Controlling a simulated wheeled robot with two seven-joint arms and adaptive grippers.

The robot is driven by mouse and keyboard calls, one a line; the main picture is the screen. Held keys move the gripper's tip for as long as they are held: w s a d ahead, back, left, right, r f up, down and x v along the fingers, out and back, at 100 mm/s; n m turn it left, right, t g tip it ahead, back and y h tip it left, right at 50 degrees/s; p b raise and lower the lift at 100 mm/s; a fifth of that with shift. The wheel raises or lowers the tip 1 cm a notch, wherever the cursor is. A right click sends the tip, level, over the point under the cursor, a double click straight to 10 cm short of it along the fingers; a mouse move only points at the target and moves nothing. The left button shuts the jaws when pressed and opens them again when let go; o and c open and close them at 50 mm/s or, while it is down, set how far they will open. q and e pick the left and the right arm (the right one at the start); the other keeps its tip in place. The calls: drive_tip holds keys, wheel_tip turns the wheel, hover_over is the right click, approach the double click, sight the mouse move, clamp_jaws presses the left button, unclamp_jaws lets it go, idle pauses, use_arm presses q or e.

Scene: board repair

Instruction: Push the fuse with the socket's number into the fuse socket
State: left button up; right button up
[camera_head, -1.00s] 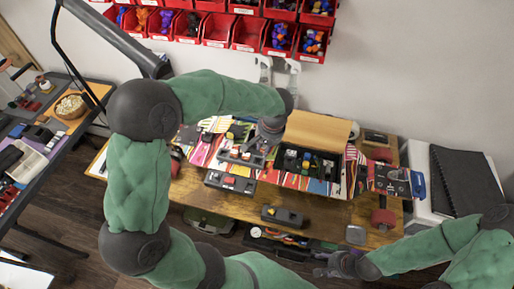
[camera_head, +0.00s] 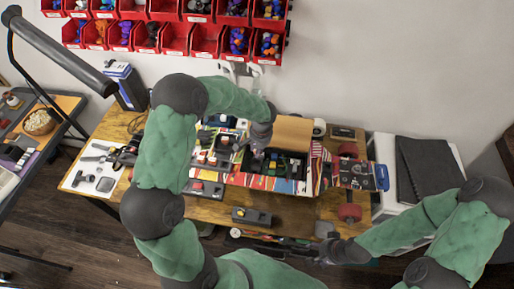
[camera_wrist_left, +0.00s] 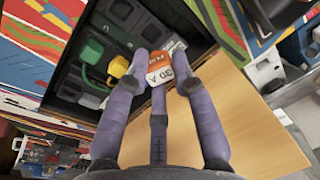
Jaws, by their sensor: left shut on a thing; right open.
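An orange fuse (camera_wrist_left: 157,66) with a white label that seems to read 30 A is held between the fingers of my left gripper (camera_wrist_left: 158,80) in the left wrist view. The fuse is at the edge of an open black bay (camera_wrist_left: 66,62) in the board. A green fuse (camera_wrist_left: 91,51) and a yellow fuse (camera_wrist_left: 118,67) sit in this bay. Its socket numbers cannot be read. In the head view my left gripper (camera_head: 256,148) is over the left part of the bay, hiding the fuse. My right gripper (camera_head: 328,254) is open and empty near the table's front edge.
A wooden flap (camera_head: 293,132) stands behind the bay, and its panel (camera_wrist_left: 215,125) fills the lower right of the wrist view. A dark module with a button (camera_head: 251,216) lies at the table front. Red bins (camera_head: 175,38) hang on the wall.

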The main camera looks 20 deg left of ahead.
use_arm(q)
drive_tip(key=shift+f+b, duration=1)
drive_tip(key=shift+f, duration=0.8)
drive_tip(key=shift+f+b, duration=0.55)
drive_tip(key=shift+f, duration=0.05)
drive_tip(key=shift+b, duration=0.35)
drive_tip(key=shift+f+b, duration=1)
drive_tip(key=shift+b, duration=0.25)
idle(1.8)
drive_tip(key=o, duration=1.3)
drive_tip(key=shift+r+p, duration=0.75)
drive_tip(key=shift+r, duration=0.65)
